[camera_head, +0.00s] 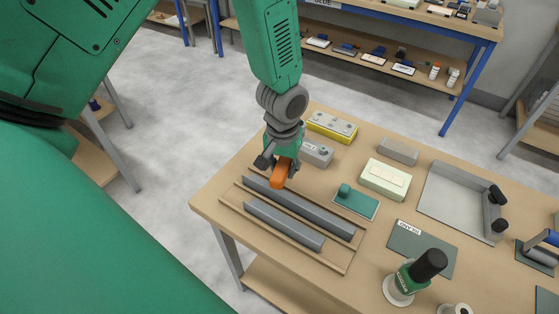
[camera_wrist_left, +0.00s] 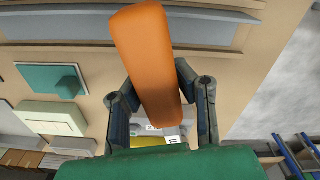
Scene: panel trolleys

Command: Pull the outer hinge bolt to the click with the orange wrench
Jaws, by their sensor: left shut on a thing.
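My left gripper (camera_head: 276,160) is shut on the orange wrench (camera_head: 280,173), above the near-left part of the workbench. In the left wrist view the orange wrench (camera_wrist_left: 150,65) shows as a thick orange handle between the two fingers of the gripper (camera_wrist_left: 160,100), slightly tilted. Its working end cannot be made out. A grey plate (camera_head: 455,195) with two black knobs (camera_head: 498,194) along its right side lies on the right of the bench. I cannot tell whether these are hinge bolts. My right gripper is not in view.
Below the gripper lies a wooden tray with two grey rails (camera_head: 285,225). Around it are a yellow-edged box (camera_head: 332,126), a cream box (camera_head: 385,179), a green block (camera_head: 355,202) and a green-black canister (camera_head: 415,278). Shelves (camera_head: 375,60) stand behind, across open floor.

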